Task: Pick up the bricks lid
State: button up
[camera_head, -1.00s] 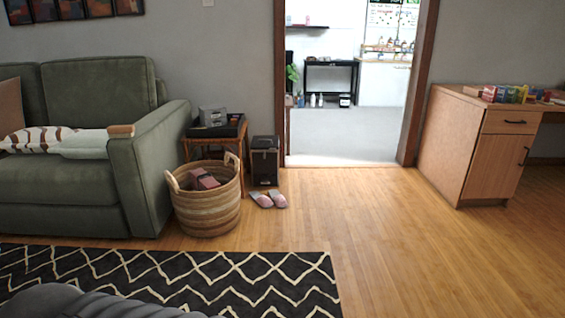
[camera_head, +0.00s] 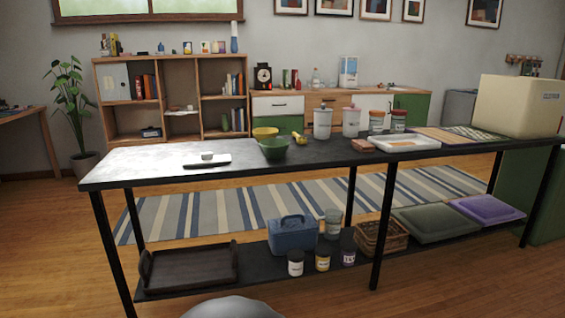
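No thing in view is clearly marked as the bricks lid. Two flat, lid-like pieces lie side by side on the lower shelf of the long dark table, at the right: a green one (camera_head: 431,220) and a purple one (camera_head: 487,208). I cannot tell whether either belongs to bricks. A large cream box (camera_head: 518,105) stands on the table's right end; its label is too small to read. My gripper is not in view; only a grey rounded part of my own body shows at the bottom edge.
The long dark table (camera_head: 130,167) spans the view, with bowls, jars and a white tray (camera_head: 403,144) on top. Its lower shelf holds a dark tray (camera_head: 188,269), a blue box (camera_head: 292,235), small jars and a wicker basket (camera_head: 382,237). Wood floor in front is clear.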

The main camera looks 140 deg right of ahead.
aim_at(207, 158)
jog(key=z, duration=3.95)
jog(key=i, duration=1.4)
jog(key=z, duration=0.85)
